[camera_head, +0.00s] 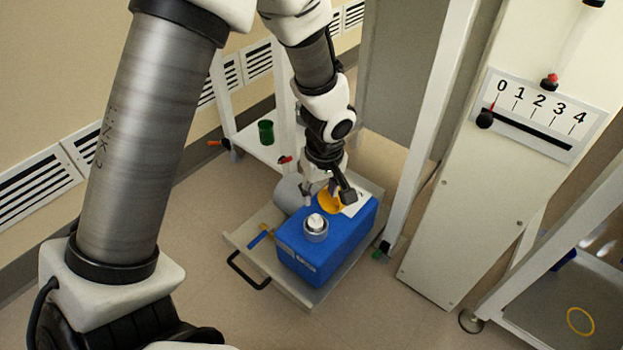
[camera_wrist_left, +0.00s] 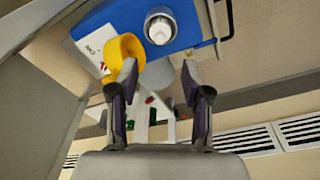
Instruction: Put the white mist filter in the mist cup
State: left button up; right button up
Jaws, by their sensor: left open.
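A small white round piece, which looks like the mist filter (camera_head: 316,221), sits upright in a short grey cup (camera_head: 316,236) on top of a blue box (camera_head: 345,245). The wrist view shows the white piece (camera_wrist_left: 159,30) inside the grey rim, near the top. A yellow ring-like part (camera_head: 329,204) lies on the box beside it; it also shows in the wrist view (camera_wrist_left: 119,48). My left gripper (camera_head: 336,188) is open and empty, close above the yellow part. Its fingertips (camera_wrist_left: 159,78) point towards the box and are apart from the white piece. My right gripper is out of view.
A labelled white card (camera_head: 360,203) lies on the box. A white cart with a green cup (camera_head: 265,132) stands behind. A panel with a numbered scale (camera_head: 540,115) rises at right.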

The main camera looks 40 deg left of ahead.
pick_arm(q)
jog(key=s+f+m, duration=0.1)
jog(key=f, duration=0.2)
jog(key=s+d+f+m+h, duration=0.1)
jog(key=s+f, duration=0.1)
jog(key=f, duration=0.1)
jog(key=s+d+f+m, duration=0.1)
jog(key=s+f, duration=0.1)
jog(key=f, duration=0.1)
jog(key=shift+d+f+g, duration=0.2)
jog(key=shift+f+g, duration=0.1)
jog(key=shift+f, duration=0.05)
jog(key=s+f+m, duration=0.8)
jog(key=s+f, duration=0.5)
jog(key=s, duration=0.2)
jog(key=shift+f, duration=0.25)
jog(key=shift+c, duration=0.3)
